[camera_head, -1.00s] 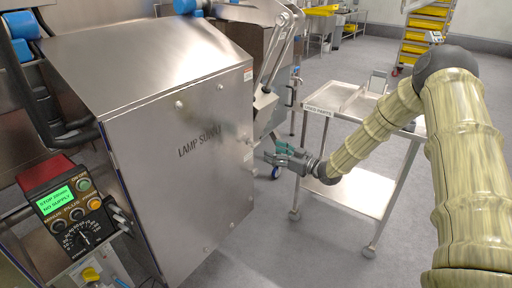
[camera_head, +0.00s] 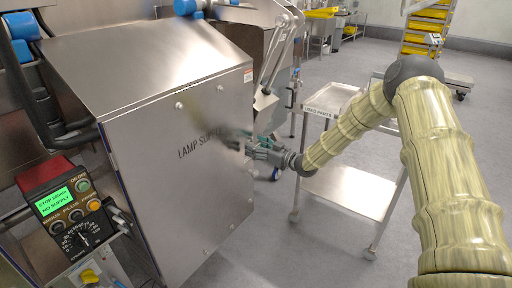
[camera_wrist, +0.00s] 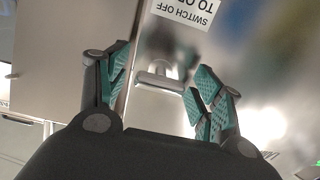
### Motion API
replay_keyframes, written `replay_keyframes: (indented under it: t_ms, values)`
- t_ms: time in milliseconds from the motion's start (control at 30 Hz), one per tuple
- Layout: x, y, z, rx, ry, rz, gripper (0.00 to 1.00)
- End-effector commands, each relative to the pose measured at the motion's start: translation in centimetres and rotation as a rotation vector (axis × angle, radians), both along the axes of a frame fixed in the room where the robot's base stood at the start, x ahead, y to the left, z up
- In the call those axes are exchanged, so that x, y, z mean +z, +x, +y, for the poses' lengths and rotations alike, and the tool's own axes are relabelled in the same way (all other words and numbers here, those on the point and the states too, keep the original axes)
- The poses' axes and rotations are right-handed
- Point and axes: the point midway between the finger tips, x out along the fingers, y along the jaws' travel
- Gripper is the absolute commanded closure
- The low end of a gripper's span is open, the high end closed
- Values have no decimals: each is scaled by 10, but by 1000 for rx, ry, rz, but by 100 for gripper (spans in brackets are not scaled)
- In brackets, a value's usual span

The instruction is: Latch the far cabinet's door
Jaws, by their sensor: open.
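A steel cabinet (camera_head: 150,60) marked LAMP SUPPLY stands in the head view; its front door (camera_head: 185,215) looks closed or nearly so, and I cannot tell whether it is latched. My gripper (camera_head: 243,140) is at the door's right edge, reaching in from the right. In the wrist view my gripper (camera_wrist: 158,85) is open. A metal T-shaped handle (camera_wrist: 160,80) shows between and just beyond its fingers, apart from the pads as far as I see. A SWITCH OFF label (camera_wrist: 188,10) appears upside down above it. In the head view my gripper hides the handle.
A control box (camera_head: 70,205) with a green display is at lower left. A jointed metal arm (camera_head: 283,50) hangs behind the cabinet. Open floor (camera_head: 300,255) lies in front of the trolley.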

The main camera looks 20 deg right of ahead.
Motion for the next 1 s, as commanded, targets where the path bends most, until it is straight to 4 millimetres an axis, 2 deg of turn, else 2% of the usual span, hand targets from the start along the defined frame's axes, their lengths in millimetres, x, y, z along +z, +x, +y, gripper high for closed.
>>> replay_keyframes:
  t_ms: [33,267,667,1000]
  values:
    - [0,0,0,0,0,0,39]
    - [0,0,0,0,0,0,80]
    - [1,0,-1,-1,47,36,80]
    - [2,0,-1,-2,241,190,80]
